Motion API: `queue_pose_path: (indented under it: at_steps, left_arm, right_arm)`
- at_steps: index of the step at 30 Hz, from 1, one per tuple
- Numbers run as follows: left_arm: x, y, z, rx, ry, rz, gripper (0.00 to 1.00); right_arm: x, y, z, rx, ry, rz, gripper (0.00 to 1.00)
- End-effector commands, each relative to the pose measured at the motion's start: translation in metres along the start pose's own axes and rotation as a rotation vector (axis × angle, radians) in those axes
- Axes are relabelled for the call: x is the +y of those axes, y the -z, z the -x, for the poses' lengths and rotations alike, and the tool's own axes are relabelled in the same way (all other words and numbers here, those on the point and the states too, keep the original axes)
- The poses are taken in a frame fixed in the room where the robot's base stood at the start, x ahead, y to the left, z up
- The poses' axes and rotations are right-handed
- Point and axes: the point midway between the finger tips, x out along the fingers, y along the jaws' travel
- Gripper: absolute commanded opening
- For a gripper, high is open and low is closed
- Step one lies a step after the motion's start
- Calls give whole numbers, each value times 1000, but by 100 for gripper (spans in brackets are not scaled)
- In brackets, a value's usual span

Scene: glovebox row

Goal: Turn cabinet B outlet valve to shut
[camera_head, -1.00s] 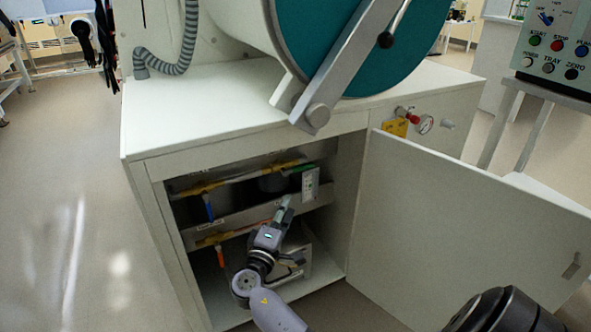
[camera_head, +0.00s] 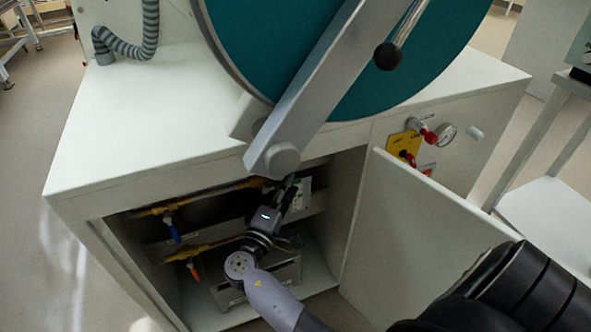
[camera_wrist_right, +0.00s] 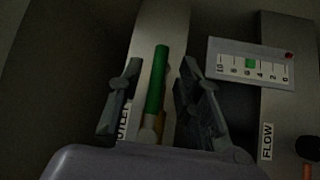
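The outlet valve's green lever handle (camera_wrist_right: 157,80) shows in the right wrist view. It points up the picture, along a metal strip, next to a partly covered label whose visible letters fit OUTLET. My right gripper (camera_head: 287,190) reaches into the open lower cabinet in the head view. In the wrist view its fingers stand apart on either side of the green handle, with visible gaps, so it is open around the handle and not clamped. The valve body is mostly hidden behind the gripper. My left gripper is not in view.
A flow gauge (camera_wrist_right: 250,64) sits right of the handle. Blue (camera_head: 173,232) and orange (camera_head: 194,271) levers hang from yellow pipes to the left. The open cabinet door (camera_head: 425,245) stands at the right. The white worktop (camera_head: 140,125) overhangs the opening.

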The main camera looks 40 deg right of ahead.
Motion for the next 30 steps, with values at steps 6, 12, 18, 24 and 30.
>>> queue_pose_path:
  at_steps: [6,12,18,24,30]
  left_arm:
    - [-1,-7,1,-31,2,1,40]
    - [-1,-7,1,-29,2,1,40]
    - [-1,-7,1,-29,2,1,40]
    - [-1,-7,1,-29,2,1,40]
    - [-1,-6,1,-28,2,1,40]
  right_arm:
    - [1,0,3,-1,0,-1,32]
    - [1,0,3,-1,0,-1,30]
    - [1,0,3,-1,0,-1,16]
    - [1,0,3,-1,0,-1,3]
    - [1,0,3,0,0,-1,0]
